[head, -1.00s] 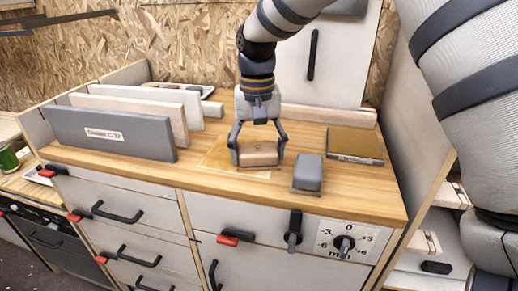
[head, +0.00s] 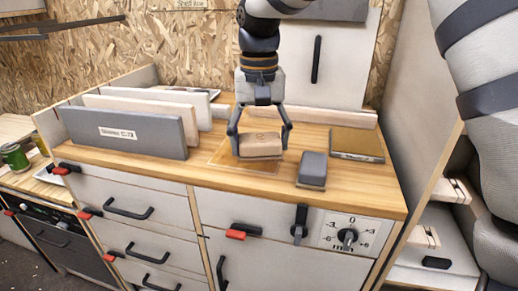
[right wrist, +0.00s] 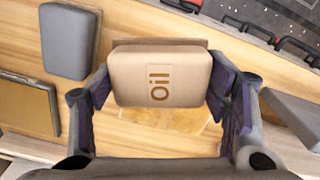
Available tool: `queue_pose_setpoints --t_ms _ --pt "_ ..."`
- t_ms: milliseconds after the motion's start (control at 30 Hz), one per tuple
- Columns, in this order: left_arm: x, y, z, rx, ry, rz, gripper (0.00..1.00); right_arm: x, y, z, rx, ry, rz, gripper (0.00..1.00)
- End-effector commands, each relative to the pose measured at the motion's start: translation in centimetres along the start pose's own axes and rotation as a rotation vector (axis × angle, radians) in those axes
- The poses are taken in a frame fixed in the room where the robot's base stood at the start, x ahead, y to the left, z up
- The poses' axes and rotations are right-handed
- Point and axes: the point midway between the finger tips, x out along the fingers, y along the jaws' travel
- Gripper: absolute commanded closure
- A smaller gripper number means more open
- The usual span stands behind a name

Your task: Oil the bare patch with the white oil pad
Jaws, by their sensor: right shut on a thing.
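My right gripper (head: 259,140) is shut on the oil pad (head: 260,146), a pale tan block. In the right wrist view, the pad (right wrist: 160,78) bears the word "oil" and sits between both fingers (right wrist: 161,90). The patch (head: 222,155) is a thin-edged square on the wooden worktop, tinted amber. The pad is over its right part and hides some of it; whether it touches the wood I cannot tell. In the right wrist view, a glossy amber area (right wrist: 170,121) shows beside the pad. My left gripper is not in view.
A grey block (head: 312,168) stands just right of the patch, with a brown-topped flat block (head: 357,143) behind it. Upright panels (head: 125,133) stand close on the left. The worktop's front edge (head: 240,182) has drawers and a dial (head: 347,236) below.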

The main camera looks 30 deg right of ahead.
Motion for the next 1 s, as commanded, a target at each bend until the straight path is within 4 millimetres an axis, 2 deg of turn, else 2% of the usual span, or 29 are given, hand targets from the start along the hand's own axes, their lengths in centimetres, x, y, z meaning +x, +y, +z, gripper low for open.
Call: queue_pose_setpoints --t_ms 233,400,1000 --pt "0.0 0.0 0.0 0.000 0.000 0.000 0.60 -2.3 0.2 0.6 -0.002 0.002 -0.001 0.57" --pt "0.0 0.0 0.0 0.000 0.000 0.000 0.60 -3.2 0.3 0.9 -0.003 0.000 0.000 0.57" --pt "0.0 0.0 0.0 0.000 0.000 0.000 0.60 -3.5 0.3 0.9 -0.002 0.001 0.000 0.57"
